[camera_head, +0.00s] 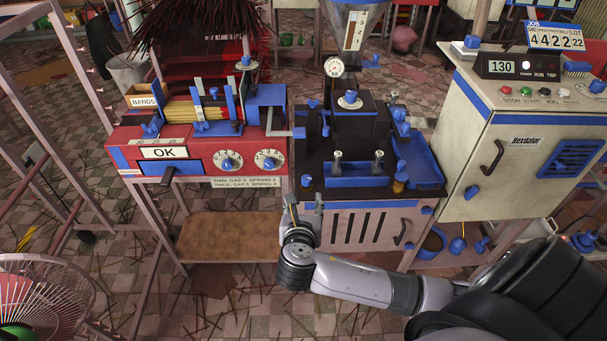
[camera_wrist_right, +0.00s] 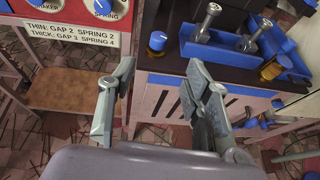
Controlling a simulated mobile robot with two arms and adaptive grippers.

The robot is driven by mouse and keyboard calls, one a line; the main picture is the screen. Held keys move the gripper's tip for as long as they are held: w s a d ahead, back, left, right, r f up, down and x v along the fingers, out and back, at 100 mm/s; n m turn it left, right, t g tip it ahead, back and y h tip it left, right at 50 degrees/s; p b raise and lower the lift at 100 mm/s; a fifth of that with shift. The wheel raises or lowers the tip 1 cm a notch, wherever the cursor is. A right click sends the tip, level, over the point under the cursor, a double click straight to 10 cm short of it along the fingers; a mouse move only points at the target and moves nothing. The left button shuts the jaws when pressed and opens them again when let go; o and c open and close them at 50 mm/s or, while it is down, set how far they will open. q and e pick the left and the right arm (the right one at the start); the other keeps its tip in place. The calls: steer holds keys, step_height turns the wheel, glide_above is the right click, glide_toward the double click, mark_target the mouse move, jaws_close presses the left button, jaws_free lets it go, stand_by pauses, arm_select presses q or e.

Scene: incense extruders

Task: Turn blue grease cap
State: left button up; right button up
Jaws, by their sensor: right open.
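A small round blue cap (camera_head: 306,181), which looks like the grease cap, sits at the front left corner of the extruder's dark top (camera_head: 325,192). In the right wrist view the blue cap (camera_wrist_right: 157,42) stands beyond the fingertips, roughly between them in the picture. My right gripper (camera_head: 305,204) is at the front edge of the extruder, just in front of the cap and apart from it. In the right wrist view its fingers (camera_wrist_right: 160,78) are spread and empty. My left gripper is not in view.
A red machine with dials (camera_head: 228,161) is on the left, and a cream control cabinet (camera_head: 512,150) on the right. A fan (camera_head: 40,300) stands at lower left. Incense sticks litter the tiled floor.

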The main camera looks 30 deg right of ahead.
mark_target(307, 179)
steer(key=b+x, duration=0.1)
steer(key=x, duration=1.5)
steer(key=shift+w, duration=0.15)
steer(key=shift+c, duration=0.4)
jaws_close()
